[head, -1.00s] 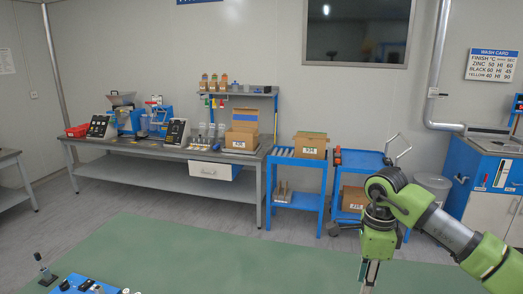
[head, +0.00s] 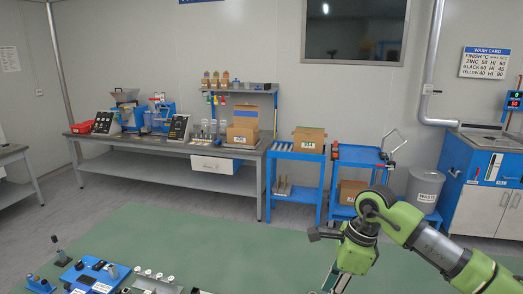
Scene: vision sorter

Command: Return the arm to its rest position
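My green and grey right arm (head: 430,240) comes in from the lower right. Its elbow (head: 375,205) is bent, and the part beyond it slopes down and left to the bottom edge of the picture. A small dark part (head: 325,233) sticks out to the left of that joint. The end of this arm is cut off by the bottom edge, so its gripper does not show. My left arm and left gripper are not in view.
A green surface (head: 200,250) spans the foreground, with blue control boxes (head: 95,275) at its lower left. Behind stand a long grey bench (head: 130,145), two blue carts (head: 295,205) (head: 355,157) with cardboard boxes, a grey bin (head: 425,190) and a blue-white wash cabinet (head: 485,190).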

